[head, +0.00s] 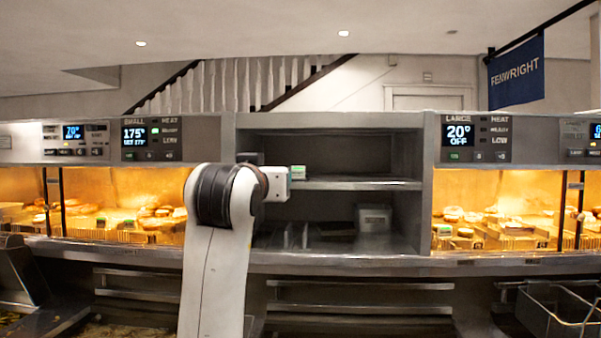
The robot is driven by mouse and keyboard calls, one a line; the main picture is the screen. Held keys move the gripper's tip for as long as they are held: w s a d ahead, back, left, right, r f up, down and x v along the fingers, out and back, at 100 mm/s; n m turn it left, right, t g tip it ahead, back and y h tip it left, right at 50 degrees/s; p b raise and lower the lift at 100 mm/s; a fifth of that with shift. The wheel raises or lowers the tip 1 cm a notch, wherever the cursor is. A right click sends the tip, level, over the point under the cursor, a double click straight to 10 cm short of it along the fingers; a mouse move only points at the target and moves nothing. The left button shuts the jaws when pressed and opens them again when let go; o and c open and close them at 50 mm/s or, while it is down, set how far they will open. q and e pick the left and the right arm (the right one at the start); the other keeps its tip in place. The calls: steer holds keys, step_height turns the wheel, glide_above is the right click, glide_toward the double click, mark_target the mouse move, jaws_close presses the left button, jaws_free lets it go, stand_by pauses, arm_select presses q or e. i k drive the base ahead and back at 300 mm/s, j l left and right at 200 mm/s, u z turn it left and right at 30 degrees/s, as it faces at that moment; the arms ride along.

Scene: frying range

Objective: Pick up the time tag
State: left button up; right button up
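A small tag-like piece with a green top (297,171) shows at the left end of the middle shelf (360,185) in the open cabinet. It is partly covered by my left gripper (281,181), which reaches up in front of the shelf. The piece looks close to the gripper or touching it; I cannot tell whether it is held. The fingers are too small and hidden to read. Similar green-topped pieces stand in the lit bay on the left (102,222) and the lit bay on the right (444,230). My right gripper is not in view.
Lit food bays flank the dark cabinet, with a left display (134,135) and a right display (459,135). A pale container (374,217) stands on the cabinet's lower level. A wire basket (560,315) is at the lower right. The middle shelf's right part is clear.

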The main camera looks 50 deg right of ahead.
mark_target(298, 172)
steer(key=i+l, duration=0.2)
steer(key=l, duration=0.2)
steer(key=i+l, duration=0.2)
steer(key=l, duration=0.15)
steer(key=i+l, duration=0.2)
steer(key=l, duration=0.2)
steer(key=i+l, duration=0.2)
steer(key=l, duration=0.2)
